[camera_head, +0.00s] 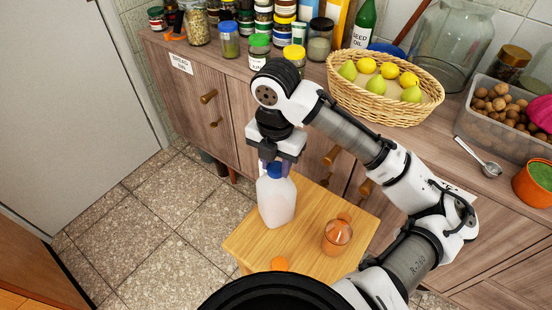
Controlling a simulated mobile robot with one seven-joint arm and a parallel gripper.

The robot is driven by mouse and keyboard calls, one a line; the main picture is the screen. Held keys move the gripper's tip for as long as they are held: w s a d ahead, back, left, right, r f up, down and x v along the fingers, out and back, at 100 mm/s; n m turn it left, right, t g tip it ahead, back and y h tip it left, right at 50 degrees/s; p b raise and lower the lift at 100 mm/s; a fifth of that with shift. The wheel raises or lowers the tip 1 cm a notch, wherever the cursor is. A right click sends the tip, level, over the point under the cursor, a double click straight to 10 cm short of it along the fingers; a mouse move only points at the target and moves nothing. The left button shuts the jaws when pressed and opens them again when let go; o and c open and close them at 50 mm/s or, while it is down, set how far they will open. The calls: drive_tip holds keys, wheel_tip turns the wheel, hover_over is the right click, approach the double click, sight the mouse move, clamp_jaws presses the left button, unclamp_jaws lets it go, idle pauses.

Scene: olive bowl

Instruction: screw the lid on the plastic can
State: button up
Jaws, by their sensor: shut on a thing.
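A whitish translucent plastic can (276,201) stands upright on a small wooden table. A blue lid (275,171) is at the can's mouth. My gripper (274,168) points down over the can and is shut on the blue lid, with its fingers at the lid's sides. The lid looks to be on the neck, but the fingers partly hide the join, so I cannot tell how tightly it sits.
The small wooden table (245,243) also bears an orange-tinted transparent vessel (337,236) right of the can and an orange round thing (279,263) near its front edge. Behind, a wooden sideboard (185,60) carries jars, a fruit basket (390,106) and a nut bin (480,128). Tiled floor lies left.

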sight(276, 168)
drive_tip(key=shift+m+p, duration=0.3)
drive_tip(key=shift+m, duration=0.7)
drive_tip(key=o, duration=1.5)
wheel_tip(276, 168, up, 6)
drive_tip(key=p, duration=0.5)
drive_tip(key=shift+r+p, duration=0.1)
drive_tip(key=shift+p, duration=0.2)
